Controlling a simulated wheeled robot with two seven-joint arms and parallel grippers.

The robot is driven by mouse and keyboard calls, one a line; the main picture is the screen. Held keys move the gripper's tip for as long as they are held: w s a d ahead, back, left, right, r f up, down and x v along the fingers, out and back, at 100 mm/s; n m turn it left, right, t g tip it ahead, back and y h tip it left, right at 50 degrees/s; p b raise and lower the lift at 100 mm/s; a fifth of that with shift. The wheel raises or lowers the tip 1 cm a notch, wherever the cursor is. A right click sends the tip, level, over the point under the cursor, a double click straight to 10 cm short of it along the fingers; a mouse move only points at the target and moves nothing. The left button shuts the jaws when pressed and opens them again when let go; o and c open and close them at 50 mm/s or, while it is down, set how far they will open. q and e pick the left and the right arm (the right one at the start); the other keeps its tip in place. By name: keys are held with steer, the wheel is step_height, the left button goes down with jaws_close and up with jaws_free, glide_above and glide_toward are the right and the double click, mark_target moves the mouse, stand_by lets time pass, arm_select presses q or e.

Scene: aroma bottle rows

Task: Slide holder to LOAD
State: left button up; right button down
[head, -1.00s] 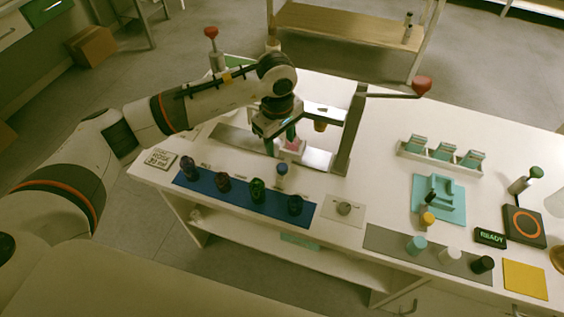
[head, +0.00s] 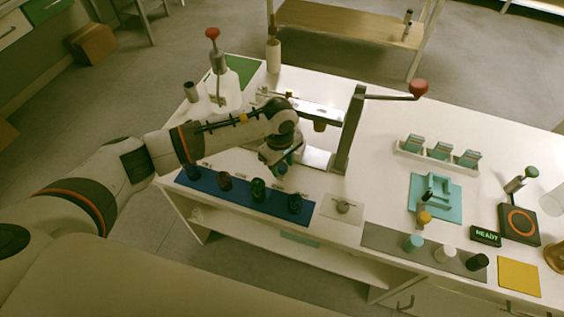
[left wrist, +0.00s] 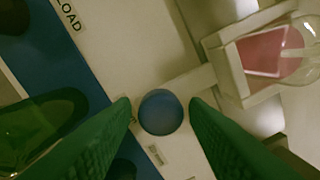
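The white holder (left wrist: 232,65) shows in the left wrist view at upper right, cradling a clear bottle (left wrist: 290,52) with a pink label. A pale bar runs from it toward a round blue knob (left wrist: 161,112). My left gripper (left wrist: 160,103) is open, its green fingers on either side of the knob with narrow gaps. In the head view my left gripper (head: 283,165) is low over the knob and hides most of the holder. A LOAD label (left wrist: 68,15) lies at the upper left of the wrist view. My right gripper is not in view.
A blue mat (head: 240,196) with several dark bottles lies along the near edge. A press with a red-knobbed lever (head: 418,88) stands beyond the gripper. A pump bottle (head: 222,88) stands behind left. A teal fixture (head: 436,204) and a READY display (head: 486,236) are right.

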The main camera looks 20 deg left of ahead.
arm_select(q)
jaws_close()
steer(key=a+b, duration=0.4)
steer(key=a, duration=0.7)
steer(key=shift+w, duration=0.2)
steer(key=shift+o, duration=1.4)
jaws_free()
step_height(320, 180, up, 12)
steer(key=b, duration=0.2)
steer(key=shift+s+a, duration=0.15)
steer(key=shift+s, duration=0.1)
steer(key=shift+s, duration=0.1)
